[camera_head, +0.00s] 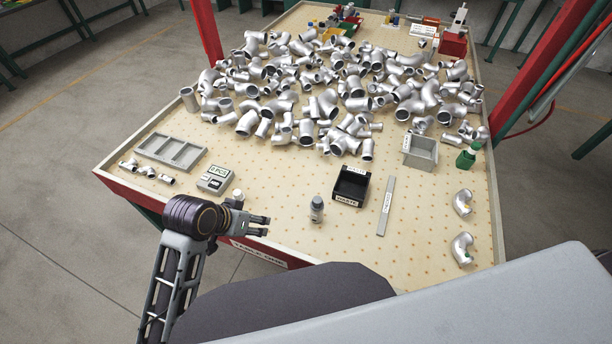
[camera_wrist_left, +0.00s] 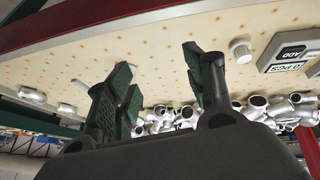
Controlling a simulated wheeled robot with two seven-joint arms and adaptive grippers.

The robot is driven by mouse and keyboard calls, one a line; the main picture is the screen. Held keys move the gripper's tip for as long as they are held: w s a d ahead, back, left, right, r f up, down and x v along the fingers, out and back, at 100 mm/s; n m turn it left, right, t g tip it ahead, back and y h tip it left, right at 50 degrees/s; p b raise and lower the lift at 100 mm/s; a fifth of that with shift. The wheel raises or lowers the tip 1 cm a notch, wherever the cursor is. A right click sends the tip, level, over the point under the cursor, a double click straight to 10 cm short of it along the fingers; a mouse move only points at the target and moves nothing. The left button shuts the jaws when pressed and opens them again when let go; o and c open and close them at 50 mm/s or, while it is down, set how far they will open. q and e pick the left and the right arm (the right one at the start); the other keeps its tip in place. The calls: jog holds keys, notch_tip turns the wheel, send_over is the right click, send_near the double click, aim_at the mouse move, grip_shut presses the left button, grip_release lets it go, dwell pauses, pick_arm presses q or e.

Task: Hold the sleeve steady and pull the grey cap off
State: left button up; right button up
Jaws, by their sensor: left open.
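My left gripper (camera_head: 264,226) is over the near left part of the table, open and empty; its two green-padded fingers (camera_wrist_left: 160,78) are spread in the left wrist view. A small pale, ridged round piece (camera_head: 238,195) stands just behind the gripper, beside a counter box; it shows beyond the fingers in the left wrist view (camera_wrist_left: 241,50). A small upright grey bottle-like piece (camera_head: 317,208) with a pale top stands apart, right of the gripper. I cannot tell which of these is the sleeve with its grey cap. My right gripper is not in view.
Many metal pipe fittings (camera_head: 290,95) crowd the table's far half. The counter box (camera_head: 215,179), a grey divided tray (camera_head: 172,140), a black waste bin (camera_head: 351,200) and a long grey strip (camera_head: 386,206) lie nearer. Two elbows (camera_head: 462,248) lie at the right. The near middle is mostly clear.

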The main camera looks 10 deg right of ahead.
aim_at(317, 200)
pick_arm(q)
jog(key=w+d+r+m+g, duration=0.1)
jog(key=d+r+m, duration=0.3)
jog(key=d, duration=0.4)
jog(key=w+d+r+m+g+y, duration=0.1)
jog(key=w+d+r+m, duration=0.3)
jog(key=d, duration=0.4)
jog(key=shift+w+r+m+g, duration=0.15)
jog(key=shift+r+m+g, duration=0.2)
jog(key=shift+m+g, duration=0.4)
jog(key=shift+f, duration=0.1)
jog(key=shift+p+x, duration=0.35)
jog(key=shift+x, duration=6.45)
jog(key=shift+w+a, duration=0.1)
jog(key=shift+a, duration=0.1)
